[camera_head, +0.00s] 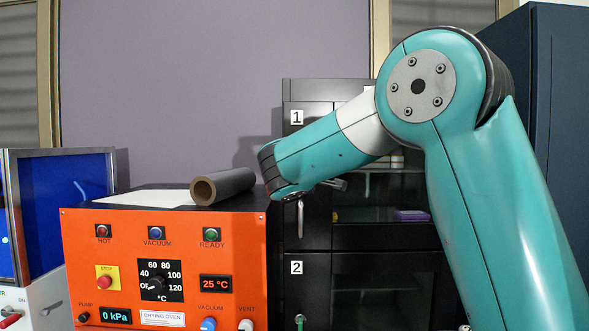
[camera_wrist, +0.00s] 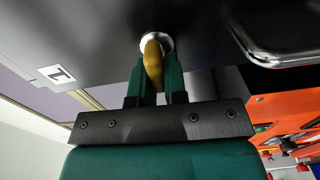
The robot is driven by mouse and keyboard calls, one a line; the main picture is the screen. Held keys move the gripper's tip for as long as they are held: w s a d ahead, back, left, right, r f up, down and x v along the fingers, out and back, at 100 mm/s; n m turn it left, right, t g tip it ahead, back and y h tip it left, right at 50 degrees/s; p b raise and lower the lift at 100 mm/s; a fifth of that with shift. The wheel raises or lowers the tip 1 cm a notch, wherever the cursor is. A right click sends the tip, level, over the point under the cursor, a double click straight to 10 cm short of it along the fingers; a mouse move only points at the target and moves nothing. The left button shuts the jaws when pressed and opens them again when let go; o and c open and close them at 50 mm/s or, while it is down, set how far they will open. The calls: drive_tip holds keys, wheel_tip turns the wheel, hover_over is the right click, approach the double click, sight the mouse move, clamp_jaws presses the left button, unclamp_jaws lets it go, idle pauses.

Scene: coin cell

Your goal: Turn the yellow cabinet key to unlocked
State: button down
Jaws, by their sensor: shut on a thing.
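The yellow key (camera_wrist: 153,62) sits in a round silver lock (camera_wrist: 155,43) on a black cabinet door (camera_wrist: 90,35) in the wrist view. My gripper (camera_wrist: 155,72) has its two green fingers shut on the key, one on each side. The key's lock position cannot be read from this view. In the head view the black cabinet (camera_head: 309,165) stands behind the oven, its upper door marked 1. My arm reaches to it from the right and hides the key and lock there.
An orange drying oven (camera_head: 188,247) stands left of the cabinet, with a grey-brown tube (camera_head: 228,184) on top near my wrist. A silver handle (camera_head: 300,218) hangs on the upper door. A green key (camera_head: 300,321) shows on the door marked 2.

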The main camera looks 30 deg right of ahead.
drive_tip(key=shift+n, duration=0.3)
idle(0.4)
drive_tip(key=c, duration=1.2)
unclamp_jaws()
drive_tip(key=shift+o, duration=0.2)
drive_tip(key=b+v, duration=0.7)
drive_tip(key=v, duration=1)
drive_tip(key=shift+a, duration=0.2)
drive_tip(key=shift+s, duration=0.1)
